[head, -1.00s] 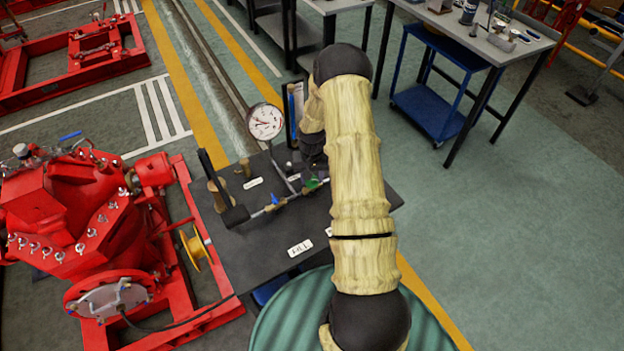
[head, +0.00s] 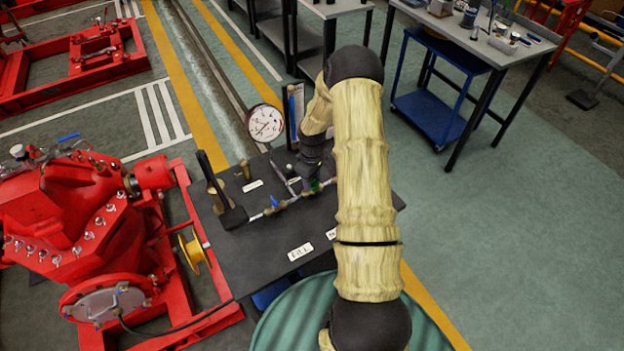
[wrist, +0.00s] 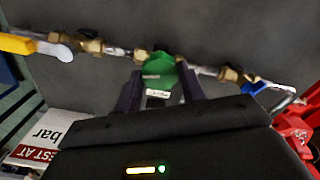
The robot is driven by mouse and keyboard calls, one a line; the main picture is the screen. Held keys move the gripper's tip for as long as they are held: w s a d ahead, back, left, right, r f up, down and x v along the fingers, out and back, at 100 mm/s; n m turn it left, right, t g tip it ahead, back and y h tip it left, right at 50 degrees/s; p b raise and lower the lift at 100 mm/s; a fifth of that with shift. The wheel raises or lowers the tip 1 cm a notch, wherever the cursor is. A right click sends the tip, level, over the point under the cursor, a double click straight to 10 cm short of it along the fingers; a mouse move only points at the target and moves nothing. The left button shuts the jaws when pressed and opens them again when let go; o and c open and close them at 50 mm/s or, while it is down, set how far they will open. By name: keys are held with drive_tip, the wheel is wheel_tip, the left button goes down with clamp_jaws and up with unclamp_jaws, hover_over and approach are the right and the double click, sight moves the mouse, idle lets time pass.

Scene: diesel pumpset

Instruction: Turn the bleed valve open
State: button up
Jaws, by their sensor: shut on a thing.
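A thin pipe line with several coloured valve handles runs across the dark table. A green valve handle (wrist: 158,70) sits at the middle of the pipe in the wrist view; it also shows in the head view (head: 315,186). My gripper (wrist: 160,82) is shut on this green handle, one dark finger at each side. A small label below it, between the fingers, is too small to read. A blue handle (wrist: 252,87) is to its right and a yellow handle (wrist: 17,43) to its left. In the head view my arm hides part of the pipe's right side.
A white pressure gauge (head: 265,123) stands behind the pipe. A black upright lever (head: 212,175) is at the table's left. A label reading FILL (head: 300,252) lies on the table's (head: 235,255) front part. The red pump (head: 75,215) stands close at left.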

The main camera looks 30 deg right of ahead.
drive_tip(key=shift+w+r+n, duration=0.1)
drive_tip(key=shift+w+n, duration=0.1)
drive_tip(key=shift+n, duration=0.5)
drive_tip(key=o, duration=1)
drive_tip(key=shift+a, duration=0.1)
drive_tip(key=shift+s, duration=0.1)
wheel_tip(320, 180, up, 17)
drive_tip(key=shift+r+b, duration=0.15)
drive_tip(key=shift+b, duration=1.05)
